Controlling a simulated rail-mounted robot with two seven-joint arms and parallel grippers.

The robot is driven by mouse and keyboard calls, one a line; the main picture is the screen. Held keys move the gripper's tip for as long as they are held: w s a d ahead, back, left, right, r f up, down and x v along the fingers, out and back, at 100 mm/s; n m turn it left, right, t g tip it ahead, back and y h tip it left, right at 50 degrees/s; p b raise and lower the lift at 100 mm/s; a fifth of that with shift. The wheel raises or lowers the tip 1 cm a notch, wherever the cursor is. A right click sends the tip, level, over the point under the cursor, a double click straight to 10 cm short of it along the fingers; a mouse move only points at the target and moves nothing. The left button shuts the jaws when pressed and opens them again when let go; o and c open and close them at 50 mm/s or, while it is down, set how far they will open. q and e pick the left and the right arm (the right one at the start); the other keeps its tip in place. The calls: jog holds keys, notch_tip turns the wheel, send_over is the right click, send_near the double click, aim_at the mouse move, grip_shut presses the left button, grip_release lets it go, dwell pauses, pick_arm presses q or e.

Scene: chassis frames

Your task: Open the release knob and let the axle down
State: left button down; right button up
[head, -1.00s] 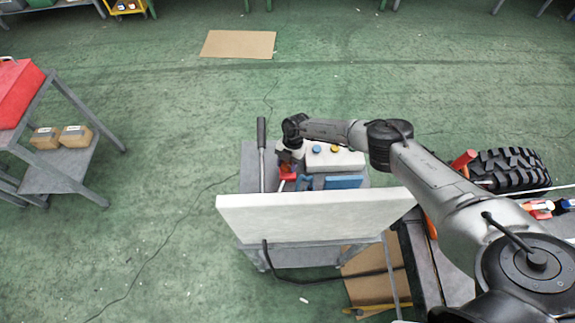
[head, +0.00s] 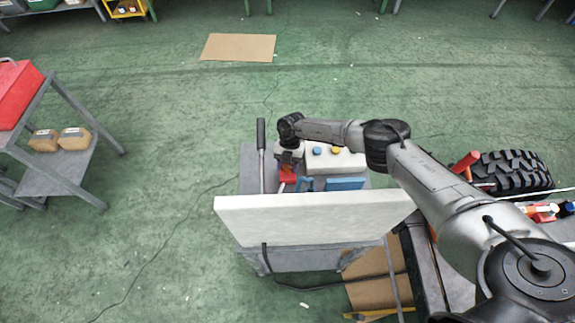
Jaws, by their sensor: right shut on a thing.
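My right gripper (head: 288,166) reaches down at the left part of a grey cart (head: 250,178). It is shut on a small red part, likely the release knob (head: 288,177); the fingertips are small and partly hidden. A dark-gripped lever (head: 261,145) stands just left of it. Blue parts (head: 345,184) lie to the right of the red part. A pale upright panel (head: 310,218) hides what lies below and in front. I cannot make out the axle. My left gripper is not in view.
A white box (head: 345,161) with a blue and a yellow button sits behind the blue parts. A tyre (head: 510,172) lies at the right. A grey shelf (head: 60,178) with tan boxes stands at the left. Cardboard (head: 238,47) lies on the otherwise open floor.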

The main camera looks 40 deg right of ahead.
jog(key=shift+r, duration=0.1)
jog(key=o, duration=0.7)
jog(key=shift+o, duration=1.1)
jog(key=v, duration=1.3)
jog(key=shift+w+r, duration=0.15)
jog(key=shift+r, duration=0.2)
jog(key=shift+d, duration=0.1)
